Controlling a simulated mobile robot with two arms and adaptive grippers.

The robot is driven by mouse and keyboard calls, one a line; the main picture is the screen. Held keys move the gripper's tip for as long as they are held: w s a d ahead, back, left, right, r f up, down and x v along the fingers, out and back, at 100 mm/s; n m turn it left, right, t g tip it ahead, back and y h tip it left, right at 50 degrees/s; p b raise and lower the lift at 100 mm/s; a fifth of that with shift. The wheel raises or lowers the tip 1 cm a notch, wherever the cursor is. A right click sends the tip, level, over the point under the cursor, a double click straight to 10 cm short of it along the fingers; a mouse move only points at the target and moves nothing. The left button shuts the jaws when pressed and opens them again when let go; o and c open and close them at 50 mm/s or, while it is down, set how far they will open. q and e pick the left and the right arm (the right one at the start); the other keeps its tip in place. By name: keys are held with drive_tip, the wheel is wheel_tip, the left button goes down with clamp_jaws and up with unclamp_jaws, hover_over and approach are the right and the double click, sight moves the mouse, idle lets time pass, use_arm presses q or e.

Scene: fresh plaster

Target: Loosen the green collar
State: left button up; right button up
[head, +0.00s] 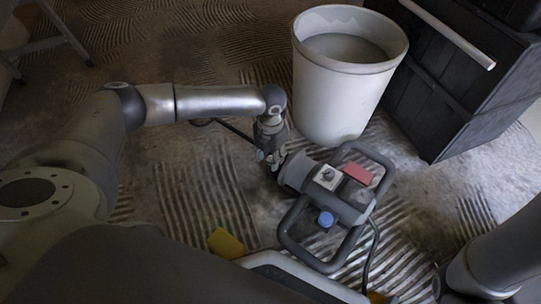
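A dark power mixer (345,196) with a looped handle frame, a red patch and a blue knob lies at the centre right. Its nose (294,172) points left, and a thin dark shaft (236,131) runs on up and left beyond my gripper. My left gripper (269,152) is at the front of the nose, where nose and shaft meet. A faint greenish tint shows there, but I cannot make out a distinct green collar; the fingers cover that spot. I cannot tell whether the fingers are closed. My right arm shows at the lower right; its gripper is out of view.
A tall white bucket (338,100) with grey contents stands just behind the mixer. A dark crate-like box (455,85) stands at the upper right with a white bar (450,35) on it. A yellow block (226,244) lies at the lower middle.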

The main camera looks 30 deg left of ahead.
use_arm(q)
drive_tip(key=shift+c, duration=0.3)
drive_tip(key=c, duration=0.6)
drive_tip(key=shift+s+a+t+p, duration=0.1)
drive_tip(key=shift+s+t+p, duration=0.2)
drive_tip(key=shift+p, duration=0.15)
drive_tip(key=shift+s+f+t+p, duration=0.1)
drive_tip(key=shift+f+t+p, duration=0.2)
drive_tip(key=shift+t, duration=0.2)
drive_tip(key=o, duration=0.7)
drive_tip(key=shift+c, duration=0.2)
drive_tip(key=shift+r, duration=0.1)
